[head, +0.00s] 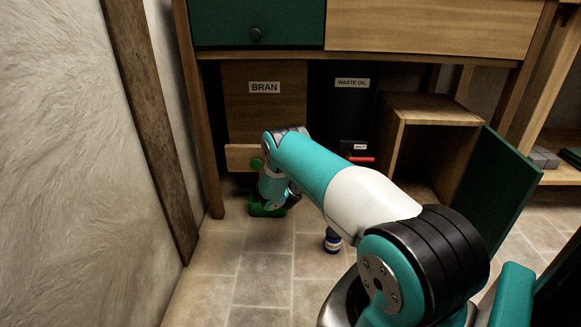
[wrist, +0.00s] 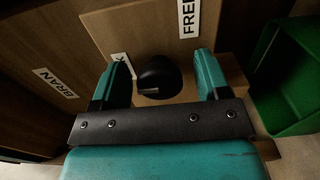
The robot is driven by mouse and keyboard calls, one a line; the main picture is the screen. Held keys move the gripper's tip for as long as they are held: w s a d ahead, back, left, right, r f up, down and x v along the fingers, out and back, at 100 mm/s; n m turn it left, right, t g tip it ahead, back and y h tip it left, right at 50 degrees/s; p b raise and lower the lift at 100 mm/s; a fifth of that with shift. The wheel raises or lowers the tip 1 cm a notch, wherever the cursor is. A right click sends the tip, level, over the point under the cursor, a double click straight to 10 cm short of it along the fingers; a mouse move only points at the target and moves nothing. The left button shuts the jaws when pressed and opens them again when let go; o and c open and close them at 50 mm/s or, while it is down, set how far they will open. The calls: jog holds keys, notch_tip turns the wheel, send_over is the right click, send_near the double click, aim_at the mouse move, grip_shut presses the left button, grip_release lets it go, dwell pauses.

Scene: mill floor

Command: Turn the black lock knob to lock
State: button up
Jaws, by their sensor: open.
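The black lock knob (wrist: 158,76) is a round knob on a wooden panel in the wrist view, with a light bar mark on its lower left face. My gripper (wrist: 162,75) is open, with one teal finger on each side of the knob. Gaps show between the fingers and the knob. A white label ending in K (wrist: 122,66) is partly hidden behind the left finger. Another label reading FREE (wrist: 188,18) is cut off at the top edge. In the head view my arm hides the knob and the gripper's fingertips.
A BRAN bin (head: 264,105) and a dark WASTE OIL bin (head: 341,110) stand under the bench. A green container (wrist: 290,85) is close on the right in the wrist view. An open green door (head: 493,190) is at right.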

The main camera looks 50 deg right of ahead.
jog(key=shift+a, duration=0.1)
jog(key=p+v, duration=1.7)
jog(key=p, duration=0.3)
jog(key=shift+s, duration=0.25)
